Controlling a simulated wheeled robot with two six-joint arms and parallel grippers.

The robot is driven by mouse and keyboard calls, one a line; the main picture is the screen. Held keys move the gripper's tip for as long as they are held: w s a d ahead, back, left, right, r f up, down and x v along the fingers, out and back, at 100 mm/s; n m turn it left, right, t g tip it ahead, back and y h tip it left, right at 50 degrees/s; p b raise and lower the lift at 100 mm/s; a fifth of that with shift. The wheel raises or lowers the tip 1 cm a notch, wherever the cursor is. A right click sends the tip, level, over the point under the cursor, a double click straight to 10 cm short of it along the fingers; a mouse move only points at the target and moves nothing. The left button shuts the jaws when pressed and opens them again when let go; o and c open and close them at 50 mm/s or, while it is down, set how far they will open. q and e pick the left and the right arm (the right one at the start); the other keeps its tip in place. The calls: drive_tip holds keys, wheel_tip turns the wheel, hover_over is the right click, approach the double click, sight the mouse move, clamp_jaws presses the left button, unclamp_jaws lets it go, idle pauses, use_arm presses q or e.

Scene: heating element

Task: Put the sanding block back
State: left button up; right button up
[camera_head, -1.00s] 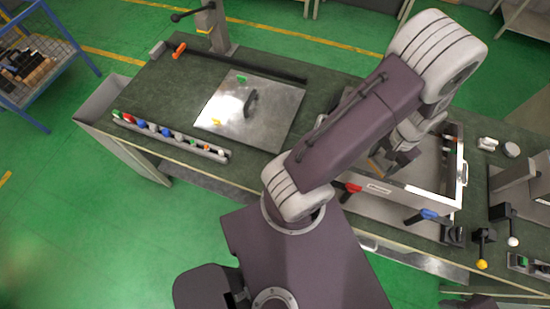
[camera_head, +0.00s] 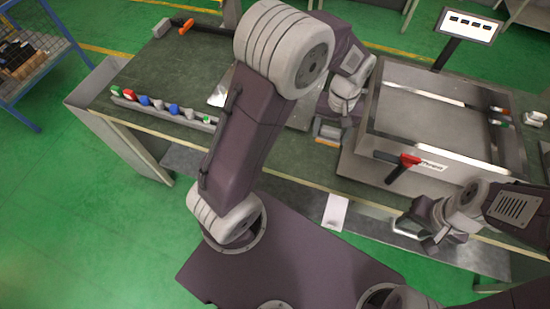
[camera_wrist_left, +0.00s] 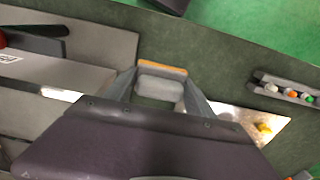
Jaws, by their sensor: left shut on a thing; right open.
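The sanding block (camera_head: 327,141) is a small grey block with an orange-brown face. It is between the fingers of my left gripper (camera_head: 330,128), above the green bench just left of the metal box. In the left wrist view the block (camera_wrist_left: 160,88) sits between the two fingertips, with its orange edge facing away. My left gripper is shut on it. I cannot tell whether the block touches the bench. My right gripper (camera_head: 432,238) is open, low at the bench's front edge beside a pale metal handle.
The open metal box (camera_head: 370,150) stands on the bench, with a red-handled clamp (camera_head: 408,161) at its front. A rack of coloured pieces (camera_head: 165,108) lies at the left front. My left arm partly hides a metal plate (camera_head: 220,92).

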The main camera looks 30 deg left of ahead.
use_arm(q)
drive_tip(key=shift+w+d+f, duration=0.1)
drive_tip(key=shift+d+f, duration=0.1)
drive_tip(key=shift+d, duration=0.1)
hover_over(289, 151)
wheel_tip(289, 151, down, 7)
drive_tip(key=shift+r, duration=0.1)
drive_tip(key=shift+f, duration=2.05)
drive_tip(key=shift+f, duration=0.1)
drive_tip(key=o, duration=1.5)
drive_tip(key=shift+c, duration=0.2)
wheel_tip(289, 151, up, 12)
drive_tip(key=p, duration=0.1)
drive_tip(key=s+d+f+m+t, duration=0.1)
drive_tip(key=s+d, duration=0.3)
drive_tip(key=s, duration=0.4)
drive_tip(key=shift+s+d+f+m, duration=0.2)
drive_tip(key=shift+d+m, duration=0.2)
drive_tip(key=shift+m, duration=0.4)
